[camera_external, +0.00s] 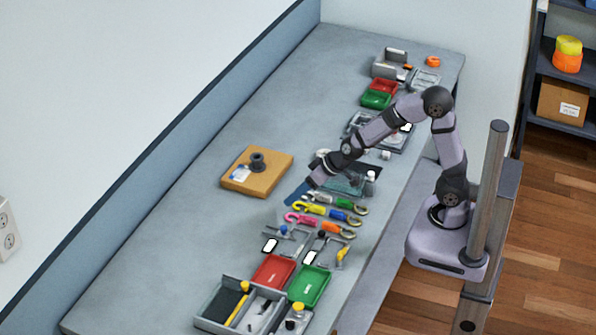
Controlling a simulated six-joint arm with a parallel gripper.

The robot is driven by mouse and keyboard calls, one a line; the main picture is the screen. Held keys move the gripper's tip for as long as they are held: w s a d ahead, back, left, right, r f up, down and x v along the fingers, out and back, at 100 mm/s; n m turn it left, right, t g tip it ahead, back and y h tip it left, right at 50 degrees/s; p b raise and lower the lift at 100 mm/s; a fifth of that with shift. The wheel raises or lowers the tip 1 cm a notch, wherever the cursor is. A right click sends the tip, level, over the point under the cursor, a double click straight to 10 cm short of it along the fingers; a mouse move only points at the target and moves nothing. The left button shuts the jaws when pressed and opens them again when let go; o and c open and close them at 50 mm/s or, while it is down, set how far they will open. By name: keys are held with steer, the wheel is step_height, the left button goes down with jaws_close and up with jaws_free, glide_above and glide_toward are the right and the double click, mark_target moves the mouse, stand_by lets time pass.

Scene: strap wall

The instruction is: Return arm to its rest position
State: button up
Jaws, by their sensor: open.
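A cardboard box (268,183) with a dark round part lies left of my gripper. A red tray (273,272), a green tray (309,287) and a grey divided box (217,308) stand at the near end. More trays stand at the far end. The bench's left side is clear.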

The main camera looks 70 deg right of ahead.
steer(key=s+g, duration=0.1)
steer(key=s, duration=0.2)
steer(key=s+d+f+g, duration=0.1)
steer(key=s, duration=0.3)
steer(key=s+d+n+g+p, duration=0.1)
steer(key=s, duration=0.3)
steer(key=shift+s+d+f, duration=0.1)
steer(key=shift+f, duration=0.3)
steer(key=s+d+g, duration=0.1)
steer(key=s, duration=0.3)
steer(key=s+d+g+h, duration=0.1)
steer(key=s+d+g, duration=0.1)
steer(key=s, duration=0.2)
steer(key=s+d+f+g, duration=0.1)
steer(key=s+d, duration=0.1)
steer(key=s, duration=0.3)
steer(key=shift+d+g+p, duration=0.1)
steer(key=shift+g+p, duration=0.2)
